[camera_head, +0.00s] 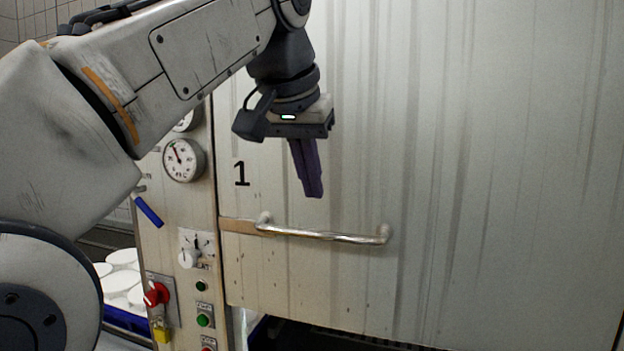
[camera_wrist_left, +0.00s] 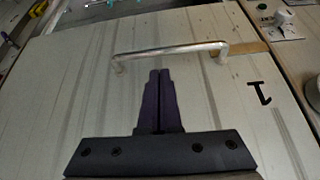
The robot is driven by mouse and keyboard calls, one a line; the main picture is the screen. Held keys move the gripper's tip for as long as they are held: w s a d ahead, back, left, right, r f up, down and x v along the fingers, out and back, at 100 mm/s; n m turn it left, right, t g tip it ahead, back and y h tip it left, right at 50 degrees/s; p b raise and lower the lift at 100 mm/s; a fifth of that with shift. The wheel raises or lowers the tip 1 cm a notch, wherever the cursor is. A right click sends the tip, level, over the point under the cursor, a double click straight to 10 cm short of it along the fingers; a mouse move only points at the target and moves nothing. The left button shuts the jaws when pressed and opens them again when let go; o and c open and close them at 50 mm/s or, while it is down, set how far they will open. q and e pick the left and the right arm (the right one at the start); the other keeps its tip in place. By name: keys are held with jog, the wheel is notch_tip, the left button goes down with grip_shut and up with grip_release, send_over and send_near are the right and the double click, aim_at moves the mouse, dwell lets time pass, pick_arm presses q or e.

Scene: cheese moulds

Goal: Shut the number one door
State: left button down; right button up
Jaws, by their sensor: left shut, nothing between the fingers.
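The number one door (camera_head: 480,170) is a large pale ribbed metal panel filling the right of the head view. A black "1" is marked on its left side. A horizontal metal bar handle (camera_head: 325,236) is fixed near its lower left. A dark gap shows below its bottom edge. My left gripper (camera_head: 314,194) is shut and empty, pointing down in front of the door, above the handle and right of the "1". In the left wrist view the shut fingers (camera_wrist_left: 160,73) point toward the handle (camera_wrist_left: 170,54), apparently apart from it. My right gripper is not in view.
Left of the door is a control panel (camera_head: 180,230) with gauges, a blue lever (camera_head: 148,210), a red knob (camera_head: 156,294) and green buttons. White round items lie in a blue crate (camera_head: 125,318) at lower left. The door face right of my gripper is clear.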

pick_arm(q)
notch_tip(320, 180, up, 6)
jog(key=a+p, duration=0.1)
jog(key=a, duration=0.1)
jog(key=b, duration=0.3)
send_near(312, 213)
jog(key=d+f, duration=0.2)
jog(key=f, duration=0.1)
jog(key=shift+f+n+t, duration=0.2)
jog(key=shift+n+t, duration=0.1)
jog(key=shift+s+a+f+b, duration=0.1)
jog(key=shift+s+f+b, duration=0.1)
jog(key=shift+f, duration=0.3)
jog(key=shift+s+a+f+b, duration=0.1)
jog(key=shift+s+f+b, duration=0.1)
jog(key=shift+f, duration=0.3)
jog(key=shift+s+f, duration=0.15)
jog(key=shift+f, duration=0.5)
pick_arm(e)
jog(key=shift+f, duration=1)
